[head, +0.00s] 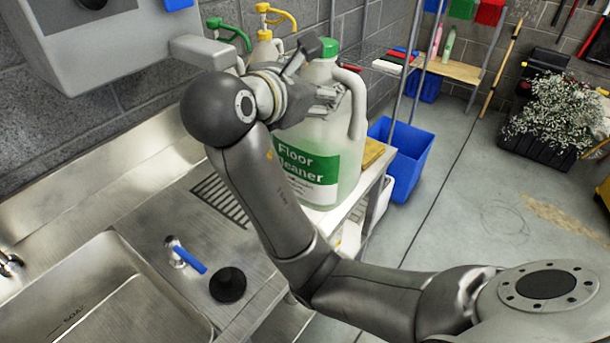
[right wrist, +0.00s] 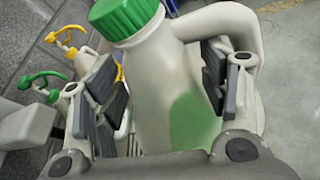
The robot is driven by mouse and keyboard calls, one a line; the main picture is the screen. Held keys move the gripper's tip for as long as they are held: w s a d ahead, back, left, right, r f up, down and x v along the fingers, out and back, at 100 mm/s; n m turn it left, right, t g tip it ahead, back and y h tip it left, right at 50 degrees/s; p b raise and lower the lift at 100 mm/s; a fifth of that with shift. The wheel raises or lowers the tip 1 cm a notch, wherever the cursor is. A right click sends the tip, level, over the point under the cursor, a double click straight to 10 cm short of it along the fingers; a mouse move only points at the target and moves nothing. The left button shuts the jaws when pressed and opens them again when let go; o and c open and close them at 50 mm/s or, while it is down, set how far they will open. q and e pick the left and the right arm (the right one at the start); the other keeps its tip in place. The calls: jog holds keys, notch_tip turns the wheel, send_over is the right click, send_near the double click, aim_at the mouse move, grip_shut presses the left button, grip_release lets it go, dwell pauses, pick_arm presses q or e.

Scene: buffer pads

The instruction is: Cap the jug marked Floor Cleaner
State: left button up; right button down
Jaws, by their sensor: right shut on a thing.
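The white jug marked Floor Cleaner (head: 345,160) stands upright on a white surface beside the sink. A green cap (head: 329,47) sits on top of its neck; how tightly it is seated cannot be told. My right gripper (head: 330,97) is at the jug's upper part, just below the cap. In the right wrist view its padded fingers (right wrist: 157,85) are on both sides of the jug's upper body (right wrist: 160,95), shut on it, with the green cap (right wrist: 124,16) above them. The jug's handle (right wrist: 235,22) shows behind the right finger. My left gripper is not in view.
Spray or pump bottles with green (head: 230,32) and yellow (head: 275,16) tops stand behind the jug. A grey wall box (head: 90,45) is at upper left. A steel sink (head: 100,300), a blue-handled tap (head: 185,257) and a black disc (head: 228,285) lie nearer. A blue bin (head: 405,160) stands right.

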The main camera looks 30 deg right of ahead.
jog(key=shift+s+r, duration=0.3)
jog(key=w+d+f, duration=0.1)
jog(key=w, duration=0.1)
jog(key=w+d+f, duration=0.1)
jog(key=w+d, duration=0.1)
jog(key=w, duration=0.1)
jog(key=w+d+f, duration=0.1)
jog(key=w+f, duration=0.1)
jog(key=w, duration=0.1)
jog(key=shift+w+d+f+p, duration=0.1)
jog(key=shift+w+d+p, duration=0.1)
jog(key=shift+d+p, duration=0.15)
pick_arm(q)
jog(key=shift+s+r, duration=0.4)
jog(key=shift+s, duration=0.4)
pick_arm(e)
jog(key=w+d+f, duration=0.1)
jog(key=w+f, duration=0.2)
jog(key=f, duration=0.1)
jog(key=shift+w+d+f, duration=0.2)
jog(key=shift+d+f, duration=0.15)
pick_arm(q)
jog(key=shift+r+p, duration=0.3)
jog(key=shift+p, duration=0.1)
pick_arm(e)
jog(key=f, duration=0.4)
jog(key=shift+w+d, duration=0.2)
jog(key=shift+w, duration=0.1)
